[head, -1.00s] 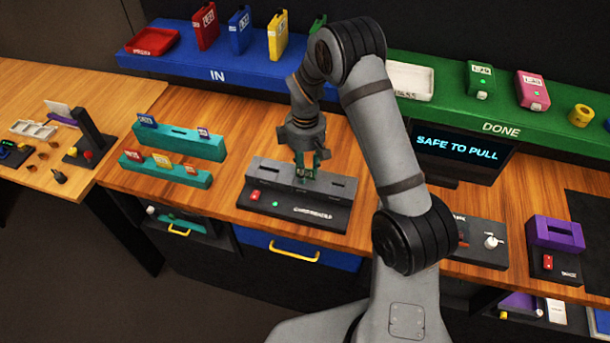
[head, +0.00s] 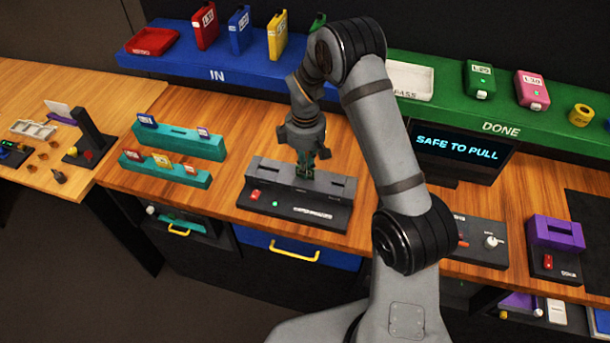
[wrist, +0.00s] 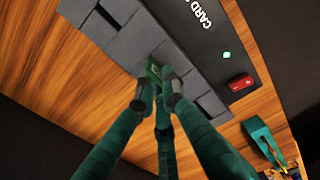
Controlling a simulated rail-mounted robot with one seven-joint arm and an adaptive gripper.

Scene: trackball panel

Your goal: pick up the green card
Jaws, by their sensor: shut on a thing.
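The card reader (head: 325,213) is a dark block with a grey, slotted top, a red button and a small green light. The green card (wrist: 152,70) stands in a middle slot of the reader, mostly hidden by my fingers in the head view. My gripper (head: 305,172) points down over that slot and is shut on the card's upper part. In the wrist view my gripper (wrist: 158,98) has its fingertips close around the card, and the slot hides the card's lower part.
A screen (head: 458,147) reads "SAFE TO PULL". Teal racks (head: 180,141) with small cards stand left of the reader. The blue IN shelf (head: 185,69) and green DONE shelf (head: 450,115) run along the back. A purple holder (head: 555,233) stands at the right.

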